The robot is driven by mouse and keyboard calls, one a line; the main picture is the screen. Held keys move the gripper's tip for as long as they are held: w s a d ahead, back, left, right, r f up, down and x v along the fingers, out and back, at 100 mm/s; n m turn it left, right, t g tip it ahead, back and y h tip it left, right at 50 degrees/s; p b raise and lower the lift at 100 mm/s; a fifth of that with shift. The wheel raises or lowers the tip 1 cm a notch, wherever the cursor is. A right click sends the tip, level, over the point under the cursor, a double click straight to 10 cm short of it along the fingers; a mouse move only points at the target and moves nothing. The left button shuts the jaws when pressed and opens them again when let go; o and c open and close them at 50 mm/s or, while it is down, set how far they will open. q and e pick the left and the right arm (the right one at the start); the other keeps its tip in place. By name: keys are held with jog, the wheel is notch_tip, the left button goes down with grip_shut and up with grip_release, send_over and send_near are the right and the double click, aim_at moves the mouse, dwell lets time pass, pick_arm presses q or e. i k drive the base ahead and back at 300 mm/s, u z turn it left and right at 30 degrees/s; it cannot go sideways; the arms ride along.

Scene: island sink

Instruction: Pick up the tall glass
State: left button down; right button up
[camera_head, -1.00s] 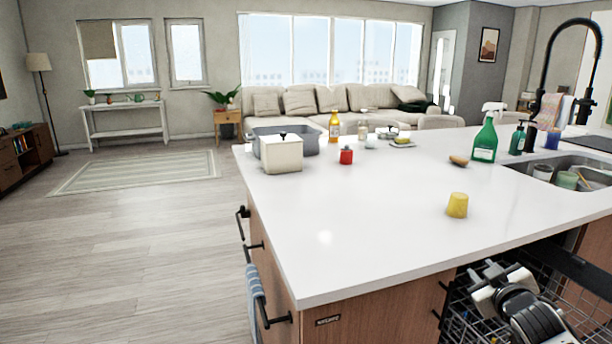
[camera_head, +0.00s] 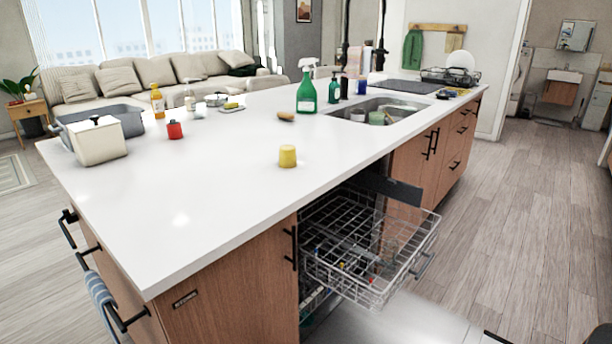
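A clear, glass-like shape (camera_head: 389,250) shows faintly among the wires of the pulled-out dishwasher rack (camera_head: 342,272). It is see-through and small, so I cannot be sure that it is the tall glass. No other tall clear glass stands out on the island countertop (camera_head: 215,205). Neither of my grippers shows in this view. A dark piece cut off at the lower right corner may be part of me, but I cannot tell.
A yellow cup (camera_head: 287,156), a green spray bottle (camera_head: 307,92), a red jar (camera_head: 174,130) and a white canister (camera_head: 97,141) stand on the island. The sink (camera_head: 380,108) holds cups. The open dishwasher door (camera_head: 390,324) juts out low. The floor to the right is clear.

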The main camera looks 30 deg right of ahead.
aim_at(388, 259)
jog(key=z, duration=1.65)
jog(key=k, duration=0.5)
jog(key=i, duration=0.85)
jog(key=u, duration=0.65)
